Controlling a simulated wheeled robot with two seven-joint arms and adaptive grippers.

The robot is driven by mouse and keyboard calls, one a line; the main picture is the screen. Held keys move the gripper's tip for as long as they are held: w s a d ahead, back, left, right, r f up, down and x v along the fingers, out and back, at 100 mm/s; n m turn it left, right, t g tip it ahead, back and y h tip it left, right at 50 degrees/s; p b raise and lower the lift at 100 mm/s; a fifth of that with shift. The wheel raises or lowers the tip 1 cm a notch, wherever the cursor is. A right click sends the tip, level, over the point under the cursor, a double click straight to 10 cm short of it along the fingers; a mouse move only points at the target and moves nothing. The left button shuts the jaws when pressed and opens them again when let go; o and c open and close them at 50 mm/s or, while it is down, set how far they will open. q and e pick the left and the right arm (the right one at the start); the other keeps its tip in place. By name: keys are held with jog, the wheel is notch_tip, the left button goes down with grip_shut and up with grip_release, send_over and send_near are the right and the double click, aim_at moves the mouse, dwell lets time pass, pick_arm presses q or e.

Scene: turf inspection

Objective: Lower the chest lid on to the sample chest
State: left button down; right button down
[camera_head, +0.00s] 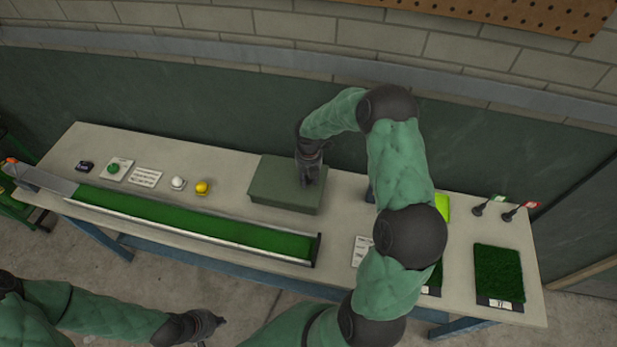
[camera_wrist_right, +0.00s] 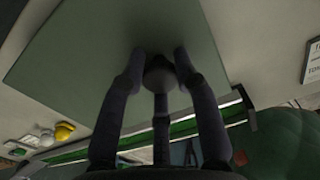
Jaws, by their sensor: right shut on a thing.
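The chest lid (camera_head: 273,182) is a flat grey-green slab over the sample chest (camera_head: 283,208) in the middle of the table. Only a low strip of the chest shows below the lid's front edge. I cannot tell whether a thin gap lies between them. My right gripper (camera_head: 309,180) points down at the lid's right half. In the right wrist view its fingers (camera_wrist_right: 158,70) are closed around a round knob (camera_wrist_right: 160,77) on the lid (camera_wrist_right: 80,65). My left gripper (camera_head: 215,322) is low in front of the table, away from the chest; its jaws are unclear.
A long green turf ramp (camera_head: 190,220) with metal rails runs along the table's front left. A white ball (camera_head: 178,183), a yellow ball (camera_head: 202,187) and cards stand behind it. A dark turf sample (camera_head: 498,270) lies at right. My right arm hides part of the table.

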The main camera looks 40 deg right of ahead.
jog(key=c, duration=0.8)
grip_release()
jog(key=shift+c, duration=0.2)
notch_tip(320, 180, up, 12)
